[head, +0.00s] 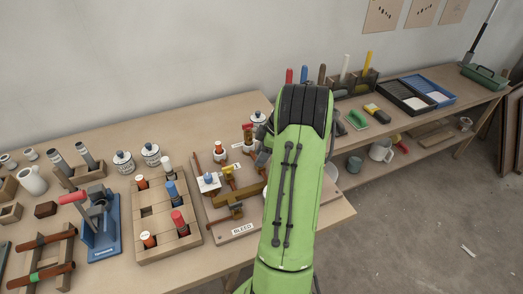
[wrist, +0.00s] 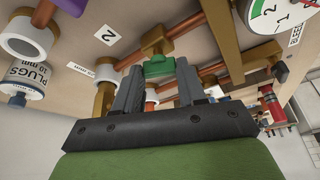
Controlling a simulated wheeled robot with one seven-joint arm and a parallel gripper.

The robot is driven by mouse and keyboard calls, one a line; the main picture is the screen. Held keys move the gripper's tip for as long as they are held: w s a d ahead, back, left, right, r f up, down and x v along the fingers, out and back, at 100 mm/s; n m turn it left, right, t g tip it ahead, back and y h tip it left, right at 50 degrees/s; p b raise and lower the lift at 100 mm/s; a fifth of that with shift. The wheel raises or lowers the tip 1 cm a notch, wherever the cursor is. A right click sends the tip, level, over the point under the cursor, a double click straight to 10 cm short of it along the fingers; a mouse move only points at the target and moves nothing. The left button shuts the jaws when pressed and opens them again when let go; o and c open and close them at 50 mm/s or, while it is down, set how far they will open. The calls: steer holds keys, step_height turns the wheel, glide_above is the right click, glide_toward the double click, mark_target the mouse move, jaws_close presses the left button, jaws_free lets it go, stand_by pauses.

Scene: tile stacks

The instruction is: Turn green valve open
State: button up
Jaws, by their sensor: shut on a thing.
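The green valve (wrist: 159,67) shows in the wrist view as a small green handle on a brass body, set on a copper pipe. My gripper (wrist: 160,76) has its two grey fingers on either side of the green handle and is shut on it. The far faces of the handle are hidden by the fingers. In the head view my green arm covers the valve and most of the gripper. The pipe board (head: 233,237) shows to the left of my arm, with a BLEED label at its front edge.
In the wrist view, a gauge (wrist: 270,14), a purple-capped fitting (wrist: 70,6) and copper pipes crowd close around my gripper.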

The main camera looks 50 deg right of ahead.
steer(key=n+g+y+p, duration=0.1)
steer(key=n+p, duration=0.1)
steer(key=n, duration=0.2)
steer(key=shift+w+d+n+p, duration=0.1)
steer(key=shift+n+p, duration=0.2)
steer(key=shift+n, duration=0.1)
stand_by(0.5)
steer(key=o, duration=1.1)
steer(key=shift+c, duration=0.2)
steer(key=p+v, duration=0.8)
steer(key=v, duration=0.7)
steer(key=shift+w+d+r, duration=0.15)
steer(key=shift+d+r, duration=0.15)
steer(key=shift+d, duration=0.15)
